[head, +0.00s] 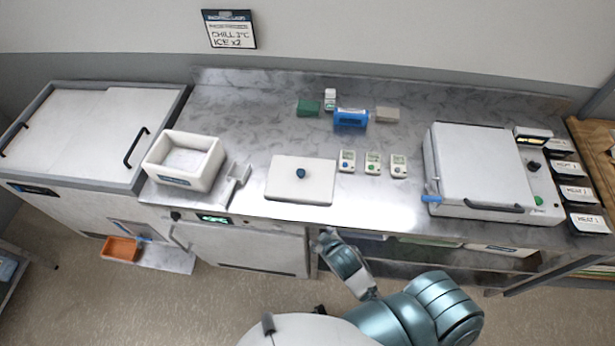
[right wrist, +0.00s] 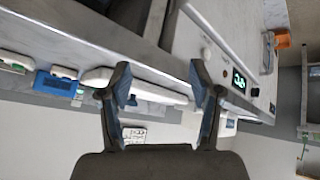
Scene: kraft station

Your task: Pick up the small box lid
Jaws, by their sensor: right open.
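A flat white lid (head: 290,188) with a dark blue knob (head: 300,173) lies on the metal counter, near the front edge at the middle in the head view. A small open white box (head: 203,178) stands to its left. My right gripper (head: 328,238) is below and in front of the counter edge, to the right of the lid and apart from it. In the right wrist view the gripper (right wrist: 161,84) is open and empty, with a white slab edge, probably the lid (right wrist: 155,93), seen beyond the fingers. My left gripper is not in view.
A scoop (head: 235,180) lies between box and lid. Several small timers (head: 372,162) stand right of the lid. Behind are a blue pack (head: 350,117) and a green block (head: 309,107). A large lidded appliance (head: 480,165) stands at right. An orange bin (head: 121,248) is low at left.

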